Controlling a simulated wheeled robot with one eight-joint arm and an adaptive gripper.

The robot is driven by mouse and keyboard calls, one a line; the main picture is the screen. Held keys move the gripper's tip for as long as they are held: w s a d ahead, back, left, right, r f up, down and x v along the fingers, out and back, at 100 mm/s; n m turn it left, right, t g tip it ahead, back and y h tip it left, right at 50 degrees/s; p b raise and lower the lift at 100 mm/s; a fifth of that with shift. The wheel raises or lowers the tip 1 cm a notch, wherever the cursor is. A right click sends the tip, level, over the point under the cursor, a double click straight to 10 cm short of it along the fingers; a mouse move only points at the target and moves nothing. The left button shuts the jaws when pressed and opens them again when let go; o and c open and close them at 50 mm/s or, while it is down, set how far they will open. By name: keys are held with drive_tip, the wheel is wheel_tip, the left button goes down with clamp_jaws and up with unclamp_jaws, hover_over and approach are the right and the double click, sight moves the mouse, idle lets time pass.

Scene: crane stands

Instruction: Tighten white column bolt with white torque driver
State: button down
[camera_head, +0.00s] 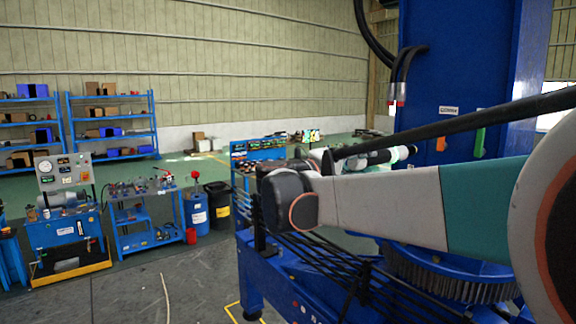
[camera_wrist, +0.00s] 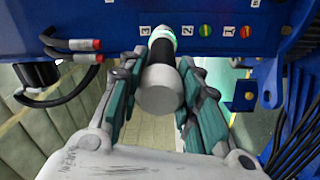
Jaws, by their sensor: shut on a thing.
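In the wrist view my gripper (camera_wrist: 160,85) is shut on the white torque driver (camera_wrist: 160,92), with the teal-padded fingers on either side of it. The driver has a pale round end towards the camera, a black middle and a pale, teal-lit front. Its front points at a blue panel beside the label 3 (camera_wrist: 143,30) and covers that spot. The white column bolt is hidden, so I cannot tell whether the tip touches it. On the same panel are a green bolt (camera_wrist: 205,30) by label 2 and a red bolt (camera_wrist: 244,31) by label 1.
The blue column (camera_head: 450,75) rises at the right in the head view. Black hoses (camera_wrist: 60,90) hang left of the driver in the wrist view. Blue brackets (camera_wrist: 265,90) stick out at the right. Work carts (camera_head: 145,215) and shelves (camera_head: 112,125) stand far left, with clear floor before them.

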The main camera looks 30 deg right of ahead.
sight(353, 162)
drive_tip(key=shift+s+a, duration=0.15)
drive_tip(key=shift+a, duration=1.05)
drive_tip(key=shift+s+a, duration=0.15)
drive_tip(key=shift+a, duration=1)
